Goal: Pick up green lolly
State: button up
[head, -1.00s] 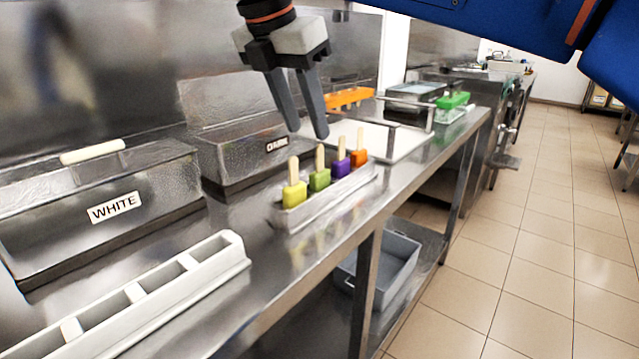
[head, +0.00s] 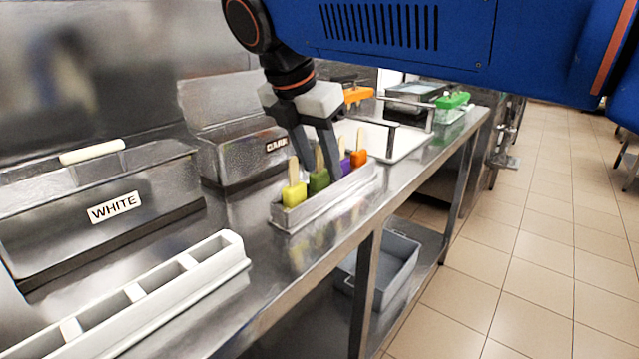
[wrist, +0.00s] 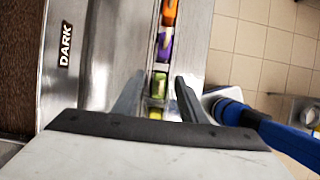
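The green lolly (head: 319,181) stands upright in a narrow metal holder (head: 292,222), between the yellow lolly (head: 294,195) and the purple lolly (head: 345,165). The orange lolly (head: 359,151) stands at the far end. My gripper (head: 323,168) is down at the green lolly, its fingers apart, one on each side of the stick. In the wrist view the green lolly (wrist: 158,86) lies between the two open fingertips (wrist: 157,90). Whether a finger touches it cannot be told.
A metal box labelled WHITE (head: 100,205) and one labelled DARK (head: 240,155) stand along the wall. A white slotted rack (head: 190,290) lies at the front left. A white tray (head: 405,142) is beyond the holder. The counter's front edge is close to the holder.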

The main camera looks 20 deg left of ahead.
grip_shut()
jog(key=shift+r, duration=0.1)
notch_tip(320, 180, up, 17)
dwell(1.6)
dwell(0.3)
